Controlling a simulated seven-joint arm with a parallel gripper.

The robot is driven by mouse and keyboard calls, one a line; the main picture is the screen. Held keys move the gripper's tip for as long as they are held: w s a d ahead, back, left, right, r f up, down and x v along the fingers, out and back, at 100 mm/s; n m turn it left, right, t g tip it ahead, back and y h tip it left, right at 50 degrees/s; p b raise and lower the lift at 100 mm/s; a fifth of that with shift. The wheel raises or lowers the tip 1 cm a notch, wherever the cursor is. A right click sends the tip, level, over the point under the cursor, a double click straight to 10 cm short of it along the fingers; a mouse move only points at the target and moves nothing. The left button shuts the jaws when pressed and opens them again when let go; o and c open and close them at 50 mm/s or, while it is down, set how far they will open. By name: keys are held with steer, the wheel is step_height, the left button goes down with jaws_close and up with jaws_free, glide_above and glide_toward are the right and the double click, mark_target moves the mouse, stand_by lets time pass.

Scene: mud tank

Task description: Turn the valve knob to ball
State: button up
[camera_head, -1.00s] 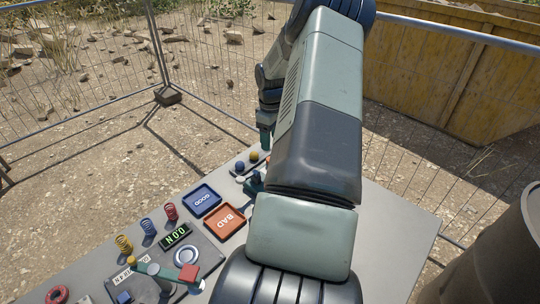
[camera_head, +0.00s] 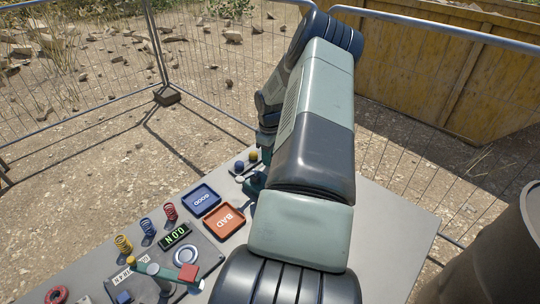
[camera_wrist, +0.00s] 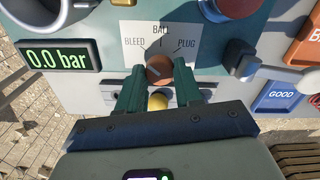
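In the wrist view the valve knob (camera_wrist: 159,69) is a round orange-brown knob under a pale plate (camera_wrist: 162,37) marked BLEED, BALL and PLUG. The plate has a tick line by each word. Which word the knob points to is not clear. My gripper (camera_wrist: 159,67) has two green fingers standing apart, one at each side of the knob's image. I cannot tell whether they press on it.
In the wrist view a display (camera_wrist: 60,57) reads 0.0 bar at left. A red button (camera_wrist: 236,8) and a dark lever (camera_wrist: 244,65) are at right. A blue GOOD tray (camera_wrist: 283,97) lies further right. A yellow ball (camera_wrist: 158,101) shows between the fingers.

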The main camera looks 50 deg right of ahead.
steer(key=c, duration=0.5)
steer(key=shift+m, duration=0.3)
steer(key=m, duration=0.9)
stand_by(0.5)
steer(key=o, duration=1)
steer(key=shift+o, duration=0.2)
